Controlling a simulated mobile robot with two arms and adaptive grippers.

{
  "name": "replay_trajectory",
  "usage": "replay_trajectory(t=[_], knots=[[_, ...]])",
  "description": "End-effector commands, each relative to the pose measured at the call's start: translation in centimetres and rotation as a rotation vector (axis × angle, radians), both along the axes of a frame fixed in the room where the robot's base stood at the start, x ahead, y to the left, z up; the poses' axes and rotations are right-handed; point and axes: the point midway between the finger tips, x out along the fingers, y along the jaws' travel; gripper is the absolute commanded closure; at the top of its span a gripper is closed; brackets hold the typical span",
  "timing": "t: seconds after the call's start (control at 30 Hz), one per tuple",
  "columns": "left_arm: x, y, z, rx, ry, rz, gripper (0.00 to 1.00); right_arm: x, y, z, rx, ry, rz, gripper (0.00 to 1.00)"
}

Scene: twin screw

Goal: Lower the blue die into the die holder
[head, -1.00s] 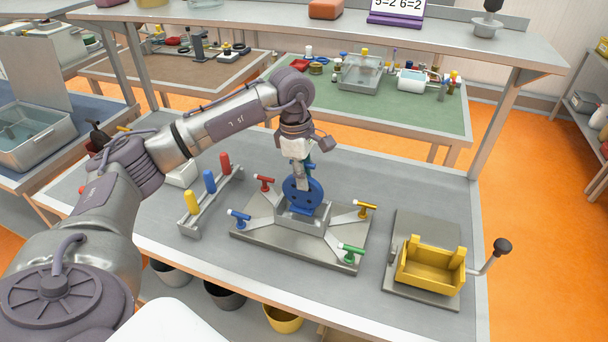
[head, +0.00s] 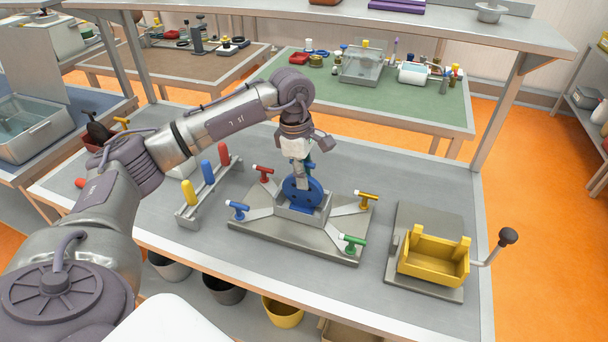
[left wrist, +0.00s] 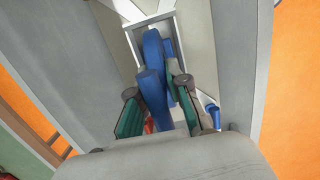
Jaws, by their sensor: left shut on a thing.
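The blue die (head: 302,190) is a thick round disc with small holes, standing upright. Its lower part is inside the grey box-like die holder (head: 318,216) in the middle of the steel plate; its upper part stands above the rim. My left gripper (head: 301,176) comes down from above and is shut on the die's upper part. In the left wrist view the green finger pads (left wrist: 157,112) lie on both sides of the blue die (left wrist: 152,82), and the pale rim of the die holder (left wrist: 132,38) shows around it. How deep the die sits is hidden. My right gripper is not in view.
Red (head: 263,173), blue (head: 237,209), yellow (head: 367,200) and green (head: 351,243) handled clamps surround the holder. A rack with coloured pegs (head: 208,172) stands left. A yellow cradle (head: 434,262) with a crank stands right. An overhead shelf (head: 380,28) runs behind.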

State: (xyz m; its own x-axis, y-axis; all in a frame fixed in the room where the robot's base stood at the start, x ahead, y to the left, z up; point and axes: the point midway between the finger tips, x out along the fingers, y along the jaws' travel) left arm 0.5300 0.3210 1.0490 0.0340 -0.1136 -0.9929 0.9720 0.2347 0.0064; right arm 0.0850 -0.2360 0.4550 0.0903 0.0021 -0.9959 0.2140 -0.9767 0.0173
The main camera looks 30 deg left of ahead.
Motion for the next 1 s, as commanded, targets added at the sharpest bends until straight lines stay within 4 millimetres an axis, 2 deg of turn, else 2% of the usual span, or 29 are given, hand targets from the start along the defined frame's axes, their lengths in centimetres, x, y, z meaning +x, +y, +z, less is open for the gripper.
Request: replay_trajectory(t=[1.0], knots=[[0.05, -0.01, -0.83, -0.001, -0.002, 0.0, 1.0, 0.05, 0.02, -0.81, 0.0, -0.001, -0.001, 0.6]])
